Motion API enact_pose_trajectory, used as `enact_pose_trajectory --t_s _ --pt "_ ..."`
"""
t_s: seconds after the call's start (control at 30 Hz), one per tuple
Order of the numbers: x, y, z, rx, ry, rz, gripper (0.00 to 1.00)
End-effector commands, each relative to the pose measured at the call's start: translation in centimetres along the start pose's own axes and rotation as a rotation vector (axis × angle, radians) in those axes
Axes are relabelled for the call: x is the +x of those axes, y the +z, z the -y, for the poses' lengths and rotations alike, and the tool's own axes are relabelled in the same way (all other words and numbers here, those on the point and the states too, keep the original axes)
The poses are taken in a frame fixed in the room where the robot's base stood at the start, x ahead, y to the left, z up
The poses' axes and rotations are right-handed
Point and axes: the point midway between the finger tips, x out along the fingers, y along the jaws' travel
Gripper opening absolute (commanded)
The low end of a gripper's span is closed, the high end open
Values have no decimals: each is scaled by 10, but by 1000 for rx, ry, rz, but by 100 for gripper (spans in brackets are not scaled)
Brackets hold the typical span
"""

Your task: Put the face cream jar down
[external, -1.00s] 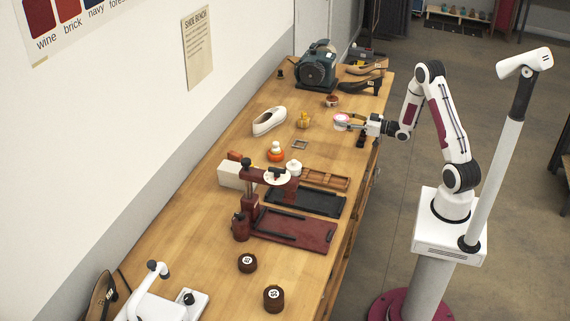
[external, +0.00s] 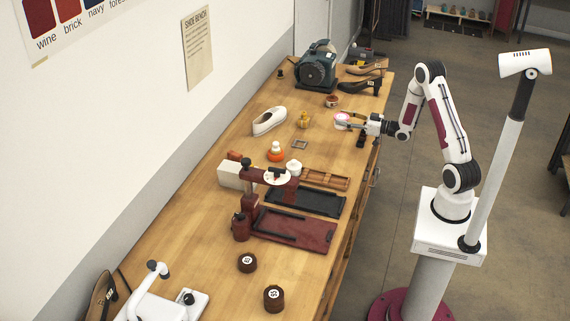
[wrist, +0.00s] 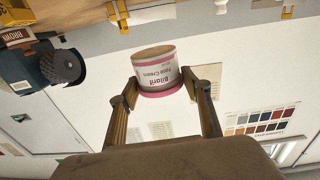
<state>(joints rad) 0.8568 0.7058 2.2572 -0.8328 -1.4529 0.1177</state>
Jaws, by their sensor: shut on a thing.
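The face cream jar (external: 341,118) is a small white and pink round pot with printed lettering. In the external view it is near the bench's right edge, toward the far end. My gripper (external: 349,122) is shut on it from the right side. In the wrist view the jar (wrist: 156,75) sits between the two fingers (wrist: 160,92), its label upside down like the rest of that view. The gap between the jar's base and the bench (external: 210,258) cannot be judged.
Beyond the jar are a brown round tin (external: 332,100), dark shoes (external: 361,86) and a motor grinder (external: 317,66). Left are a yellow object (external: 304,120) and a white shoe (external: 269,121). Nearer are a small square frame (external: 300,144) and a wooden tray (external: 325,178). Bare wood lies between them.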

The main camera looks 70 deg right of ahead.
Motion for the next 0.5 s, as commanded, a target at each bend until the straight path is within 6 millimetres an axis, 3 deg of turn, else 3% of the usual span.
enact_pose_trajectory --t_s 0.3,0.5 --pt "-5 0 -30 -1 155 -1 23" --pt "7 -3 -19 1 223 0 23"
